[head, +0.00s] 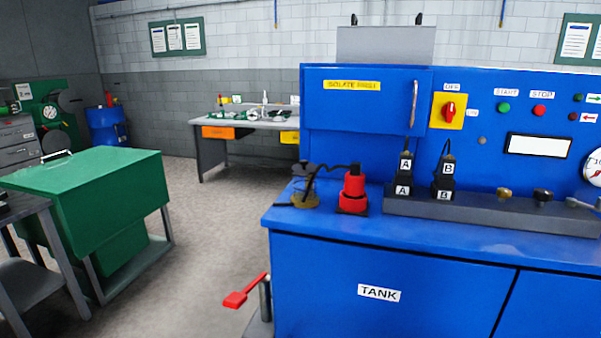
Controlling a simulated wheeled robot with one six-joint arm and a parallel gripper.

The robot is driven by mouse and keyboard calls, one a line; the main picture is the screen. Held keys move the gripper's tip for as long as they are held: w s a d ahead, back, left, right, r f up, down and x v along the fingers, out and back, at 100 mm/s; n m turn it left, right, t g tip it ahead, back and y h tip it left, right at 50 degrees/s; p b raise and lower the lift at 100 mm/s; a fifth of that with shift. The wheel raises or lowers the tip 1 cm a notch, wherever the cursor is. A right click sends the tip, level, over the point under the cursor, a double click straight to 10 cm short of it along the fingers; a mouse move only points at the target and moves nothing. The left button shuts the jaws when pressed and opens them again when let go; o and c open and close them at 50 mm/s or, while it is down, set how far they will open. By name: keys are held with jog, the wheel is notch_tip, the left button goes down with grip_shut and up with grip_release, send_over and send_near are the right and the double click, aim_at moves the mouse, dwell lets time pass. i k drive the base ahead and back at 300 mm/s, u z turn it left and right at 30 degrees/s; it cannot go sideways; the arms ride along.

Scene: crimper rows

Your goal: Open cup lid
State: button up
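A small clear cup (305,198) with amber contents stands on the left end of the blue bench top. A dark lid (304,169) appears to sit on the cup's top; it is too small to tell how it is fastened. A dark curved hose or handle runs across the front of the cup towards the red device beside it, and hides part of the cup. My gripper is not in view.
A red cylindrical device (353,190) stands just right of the cup. Black blocks marked A (404,175) and B (445,178) stand on a grey rail (500,212). A red lever (245,291) sticks out at the bench's left side. Floor (210,230) is clear left of the bench.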

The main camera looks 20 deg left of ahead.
aim_at(306, 168)
jog(key=k, duration=0.5)
jog(key=u, duration=1.45)
jog(key=i, duration=0.95)
jog(key=z, duration=1.4)
